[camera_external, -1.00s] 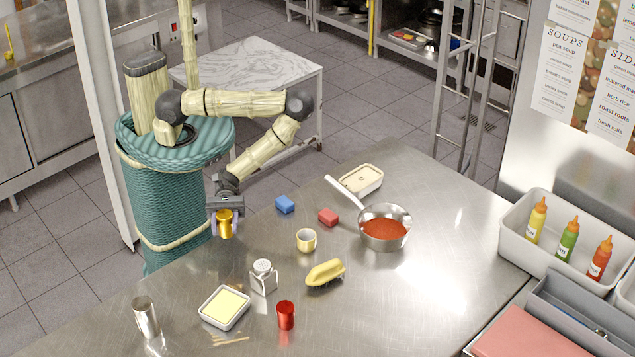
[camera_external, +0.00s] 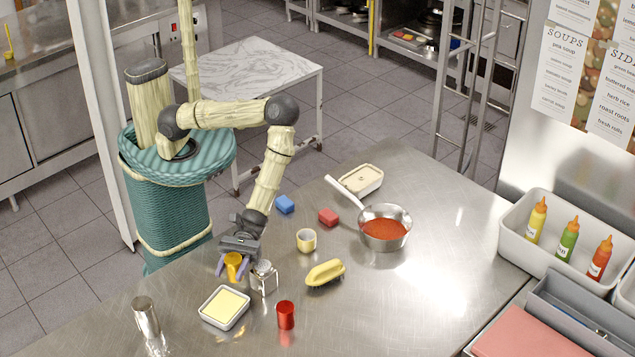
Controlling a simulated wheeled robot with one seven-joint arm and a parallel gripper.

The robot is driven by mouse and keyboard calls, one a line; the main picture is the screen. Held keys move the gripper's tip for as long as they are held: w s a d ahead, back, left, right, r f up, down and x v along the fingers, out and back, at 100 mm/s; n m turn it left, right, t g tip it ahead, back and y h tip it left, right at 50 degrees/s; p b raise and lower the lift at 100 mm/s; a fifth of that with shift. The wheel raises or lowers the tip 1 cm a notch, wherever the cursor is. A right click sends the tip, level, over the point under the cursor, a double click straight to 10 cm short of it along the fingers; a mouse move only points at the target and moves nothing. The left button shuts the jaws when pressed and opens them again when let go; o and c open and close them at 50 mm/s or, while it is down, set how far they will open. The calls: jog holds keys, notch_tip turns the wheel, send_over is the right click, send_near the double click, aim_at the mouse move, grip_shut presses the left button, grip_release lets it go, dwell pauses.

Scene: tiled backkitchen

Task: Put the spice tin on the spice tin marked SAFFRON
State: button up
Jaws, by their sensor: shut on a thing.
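My gripper (camera_external: 233,269) is shut on a gold-yellow spice tin (camera_external: 233,260), at the near left part of the steel counter. The fingers partly cover the tin, and I cannot tell whether it touches the counter. A red tin (camera_external: 286,315) stands upright on the counter, right of and nearer the camera than my gripper. A silver tin (camera_external: 145,316) stands at the near left. No SAFFRON marking is readable, so I cannot tell which tin bears it.
A metal shaker (camera_external: 264,277) stands close to the right of my gripper. A butter dish (camera_external: 224,308) is nearer the camera.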

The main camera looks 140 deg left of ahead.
jog(key=w+a+r+n+t+y+p, duration=0.1)
jog(key=w+r, duration=0.4)
jog(key=w, duration=0.3)
jog(key=w+a+r+n+t+y+p, duration=0.1)
jog(key=w+r, duration=0.3)
jog(key=w, duration=0.5)
jog(key=shift+a+r+t+p, duration=0.4)
jog(key=shift+a+t+p, duration=0.1)
jog(key=shift+a, duration=0.3)
jog(key=p, duration=0.2)
send_over(285, 309)
jog(key=x, duration=0.2)
jog(key=shift+s+a+f, duration=0.1)
jog(key=shift+f, duration=1.4)
jog(key=shift+s+a+f, duration=0.1)
jog(key=shift+f, duration=1.35)
jog(key=shift+f, duration=0.1)
jog(key=shift+f+p, duration=0.65)
jog(key=shift+f, duration=1.35)
jog(key=shift+f, duration=0.1)
